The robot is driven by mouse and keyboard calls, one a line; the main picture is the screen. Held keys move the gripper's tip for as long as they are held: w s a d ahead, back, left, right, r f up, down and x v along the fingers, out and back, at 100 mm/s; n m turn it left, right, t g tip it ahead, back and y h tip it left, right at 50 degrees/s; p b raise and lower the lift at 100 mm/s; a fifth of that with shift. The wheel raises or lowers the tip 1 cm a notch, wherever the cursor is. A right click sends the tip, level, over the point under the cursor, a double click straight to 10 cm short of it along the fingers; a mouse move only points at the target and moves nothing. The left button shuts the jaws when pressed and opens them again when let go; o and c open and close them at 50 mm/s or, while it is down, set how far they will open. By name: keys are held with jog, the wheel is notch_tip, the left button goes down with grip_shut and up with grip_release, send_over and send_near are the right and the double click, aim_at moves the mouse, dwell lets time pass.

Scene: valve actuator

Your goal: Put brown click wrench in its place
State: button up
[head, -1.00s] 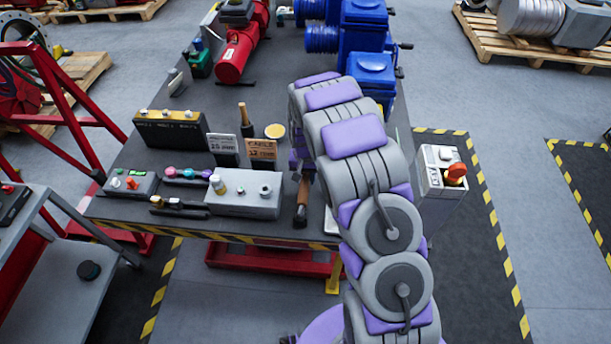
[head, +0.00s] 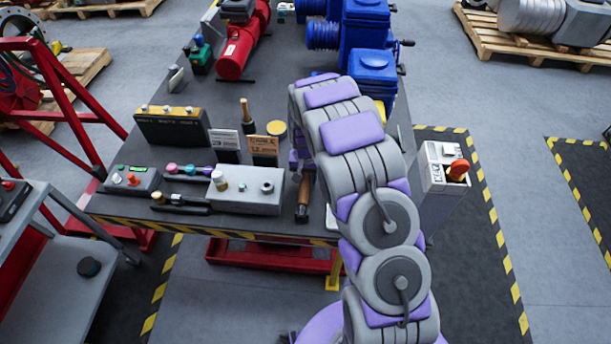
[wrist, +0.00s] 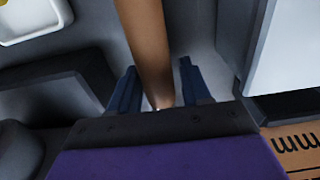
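A brown handle (head: 304,190) with a dark, metallic near end shows at the table's front edge, left of my arm in the head view. It may be the brown click wrench; its far part is hidden by my arm. In the wrist view the brown handle (wrist: 148,45) runs between the two blue fingers of my gripper (wrist: 160,85). Narrow gaps show between the fingers and the handle, so the gripper looks open around it. In the head view my gripper is mostly hidden behind my arm. I cannot make out the wrench's place.
A grey box (head: 243,194) lies left of the handle, with several coloured tools (head: 187,170) beyond it. Two small signs (head: 263,147) and a black-and-yellow case (head: 172,125) stand farther back. A control post (head: 443,168) stands right of the table. Blue actuators (head: 362,50) stand at the far end.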

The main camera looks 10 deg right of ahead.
aim_at(305, 174)
jog(key=o, duration=0.3)
notch_tip(305, 174, up, 17)
jog(key=shift+r+p, duration=0.1)
jog(key=shift+p, duration=0.8)
